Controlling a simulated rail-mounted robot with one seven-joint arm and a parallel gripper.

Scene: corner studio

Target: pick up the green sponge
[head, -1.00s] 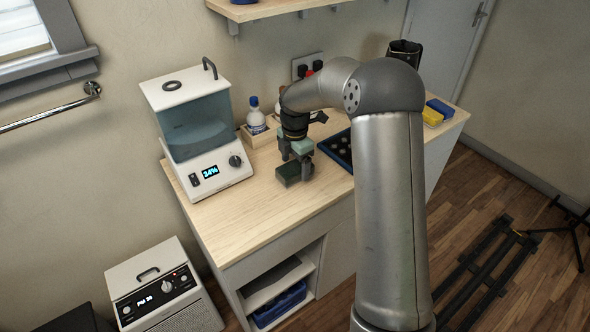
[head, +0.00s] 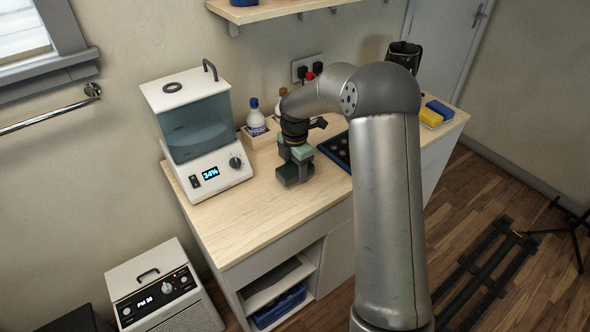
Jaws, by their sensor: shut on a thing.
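The green sponge (head: 287,174) is a dark green block at the middle of the wooden counter, right of the white machine. My gripper (head: 296,172) points down over it, with its fingers at the sponge's sides, and is shut on it. The fingers and wrist hide part of the sponge. The sponge appears to be at counter level; whether it touches the top is too small to tell.
The white machine with a clear tank (head: 205,140) stands close on the left. Bottles in a wooden holder (head: 256,122) are behind. A dark blue tray (head: 336,150) lies to the right, partly behind my arm. Yellow (head: 429,119) and blue (head: 440,108) blocks lie farther right. The counter's front (head: 250,215) is clear.

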